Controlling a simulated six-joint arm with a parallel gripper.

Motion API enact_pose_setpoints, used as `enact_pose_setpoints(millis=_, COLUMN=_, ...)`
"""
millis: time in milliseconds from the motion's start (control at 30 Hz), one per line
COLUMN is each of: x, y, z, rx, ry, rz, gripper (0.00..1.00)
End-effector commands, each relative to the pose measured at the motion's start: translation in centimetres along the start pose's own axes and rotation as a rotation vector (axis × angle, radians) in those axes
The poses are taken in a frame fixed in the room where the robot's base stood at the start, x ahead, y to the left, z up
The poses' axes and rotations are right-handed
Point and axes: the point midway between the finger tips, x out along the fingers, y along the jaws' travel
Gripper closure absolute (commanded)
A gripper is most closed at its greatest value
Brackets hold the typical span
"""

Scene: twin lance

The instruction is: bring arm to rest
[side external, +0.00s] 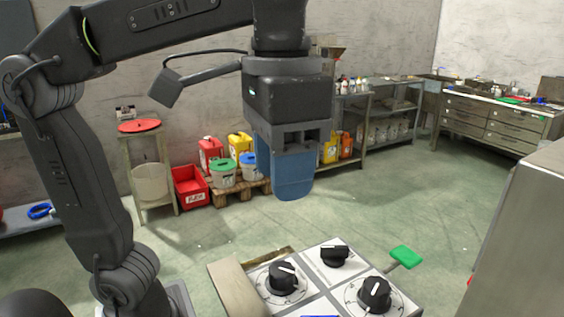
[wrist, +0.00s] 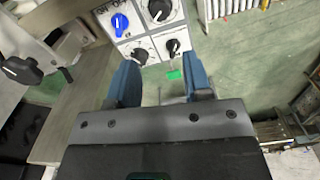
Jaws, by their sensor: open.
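My gripper (side external: 288,178) hangs pointing down in the side view, above and behind the control panel and apart from it. Its two blue fingers show spread apart in the wrist view (wrist: 162,85), with nothing between them. The panel (side external: 313,287) has black knobs with white marks, such as one black knob (side external: 374,294) at the right. A blue knob (wrist: 120,22) shows on the panel in the wrist view. A green piece (side external: 405,257) sticks out at the panel's right edge.
A large grey box (side external: 525,240) stands at the right. Red crate (side external: 190,187), buckets and jugs sit by the back wall, with metal shelves (side external: 390,105) and a drawer bench (side external: 490,120) to the right. The green floor (side external: 400,190) between is clear.

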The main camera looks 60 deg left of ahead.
Motion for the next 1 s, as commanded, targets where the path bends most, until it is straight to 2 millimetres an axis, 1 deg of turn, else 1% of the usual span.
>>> enact_pose_setpoints(millis=433, x=0.0, y=-0.1, z=0.0, rx=-0.001, ry=0.001, rz=0.001, gripper=0.54)
enact_pose_setpoints(millis=567, x=1.1, y=-1.4, z=-0.3, rx=-0.018, ry=0.032, rz=0.014, gripper=0.54)
enact_pose_setpoints(millis=667, x=3.2, y=-3.7, z=-0.6, rx=-0.045, ry=0.097, rz=0.033, gripper=0.54)
enact_pose_setpoints(millis=767, x=6.2, y=-6.6, z=-0.7, rx=-0.077, ry=0.187, rz=0.044, gripper=0.54)
enact_pose_setpoints(millis=800, x=7.5, y=-7.7, z=-0.7, rx=-0.089, ry=0.226, rz=0.043, gripper=0.54)
enact_pose_setpoints(millis=900, x=10.7, y=-10.3, z=-0.2, rx=-0.116, ry=0.318, rz=0.030, gripper=0.54)
enact_pose_setpoints(millis=1000, x=13.4, y=-12.3, z=0.3, rx=-0.136, ry=0.395, rz=0.006, gripper=0.54)
